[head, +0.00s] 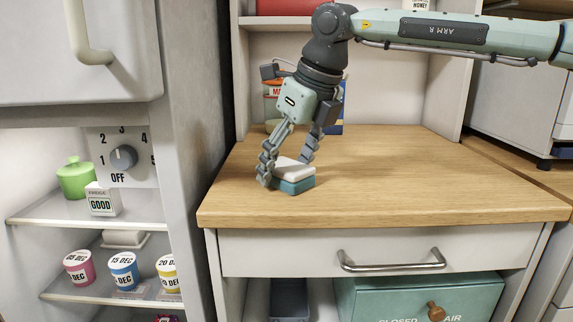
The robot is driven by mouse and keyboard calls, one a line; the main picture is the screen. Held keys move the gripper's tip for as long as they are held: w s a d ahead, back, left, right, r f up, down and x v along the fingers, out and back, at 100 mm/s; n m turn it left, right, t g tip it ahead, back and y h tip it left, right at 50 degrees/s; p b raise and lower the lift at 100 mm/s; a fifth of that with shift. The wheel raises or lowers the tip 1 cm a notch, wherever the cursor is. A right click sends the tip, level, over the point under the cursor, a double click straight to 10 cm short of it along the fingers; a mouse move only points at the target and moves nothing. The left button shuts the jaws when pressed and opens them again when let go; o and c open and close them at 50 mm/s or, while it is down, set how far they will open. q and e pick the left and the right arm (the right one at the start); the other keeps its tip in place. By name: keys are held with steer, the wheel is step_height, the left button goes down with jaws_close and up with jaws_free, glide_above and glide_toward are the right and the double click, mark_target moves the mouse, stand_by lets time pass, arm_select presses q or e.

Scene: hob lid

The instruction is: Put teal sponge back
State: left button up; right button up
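The teal sponge (294,186) has a pale upper layer and lies on the wooden counter top near its left side. My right gripper (286,168) points down over it, with its fingers spread. One finger is at the sponge's left side, and the other is behind it at the right. I cannot tell whether either fingertip touches the sponge. My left gripper is not in view.
Behind the gripper stand a jar with an orange-red label (272,88) and a blue packet, partly hidden. At left, an open fridge (100,208) holds several labelled pots. Below the counter (430,185) are a drawer and a teal box (420,302). The counter's right side is clear.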

steer(key=v, duration=1.2)
stand_by(0.6)
